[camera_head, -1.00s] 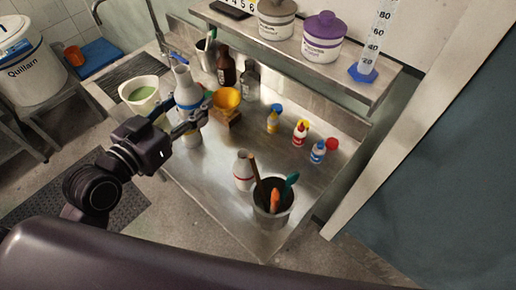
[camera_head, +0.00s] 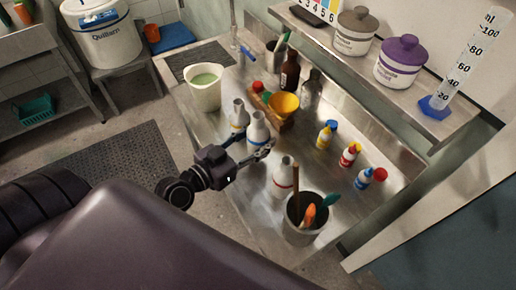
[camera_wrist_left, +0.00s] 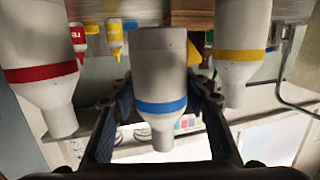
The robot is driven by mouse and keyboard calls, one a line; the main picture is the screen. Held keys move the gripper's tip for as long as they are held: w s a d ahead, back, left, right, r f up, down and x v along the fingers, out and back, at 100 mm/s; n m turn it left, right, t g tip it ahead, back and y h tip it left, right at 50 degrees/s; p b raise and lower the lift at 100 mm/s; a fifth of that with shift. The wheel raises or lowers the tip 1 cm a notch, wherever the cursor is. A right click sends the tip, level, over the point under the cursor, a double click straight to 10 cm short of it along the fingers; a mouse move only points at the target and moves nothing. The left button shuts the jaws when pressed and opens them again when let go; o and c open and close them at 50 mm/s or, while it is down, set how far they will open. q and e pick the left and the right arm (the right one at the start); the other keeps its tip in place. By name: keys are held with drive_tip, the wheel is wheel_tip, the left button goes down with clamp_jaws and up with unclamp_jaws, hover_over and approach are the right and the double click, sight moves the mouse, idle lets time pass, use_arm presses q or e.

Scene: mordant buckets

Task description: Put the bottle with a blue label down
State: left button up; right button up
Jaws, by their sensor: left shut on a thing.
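The white bottle with a blue label (camera_head: 257,130) is upright among the other bottles at the bench's front part. My left gripper (camera_head: 260,150) is shut on it. In the left wrist view the blue-banded bottle (camera_wrist_left: 160,85) appears neck-down between the two fingers. Its base is hidden in the head view, so I cannot tell whether it touches the metal bench (camera_head: 240,196). My right gripper is not in view.
A yellow-banded bottle (camera_wrist_left: 243,50) and a red-banded bottle (camera_wrist_left: 40,70) flank the held one. A metal pot with tools (camera_head: 303,226), a green-filled bucket (camera_head: 203,92), an orange funnel (camera_head: 284,105) and small dye bottles (camera_head: 349,154) stand nearby. Bare bench lies right of the funnel.

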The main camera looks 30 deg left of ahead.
sight(251, 154)
use_arm(q)
wheel_tip(251, 154, down, 4)
drive_tip(key=shift+d+r+b, duration=0.1)
drive_tip(key=shift+b, duration=0.6)
drive_tip(key=shift+f, duration=0.2)
drive_tip(key=shift+f, duration=0.1)
drive_tip(key=o, duration=0.9)
drive_tip(key=shift+f, duration=0.15)
drive_tip(key=o, duration=0.5)
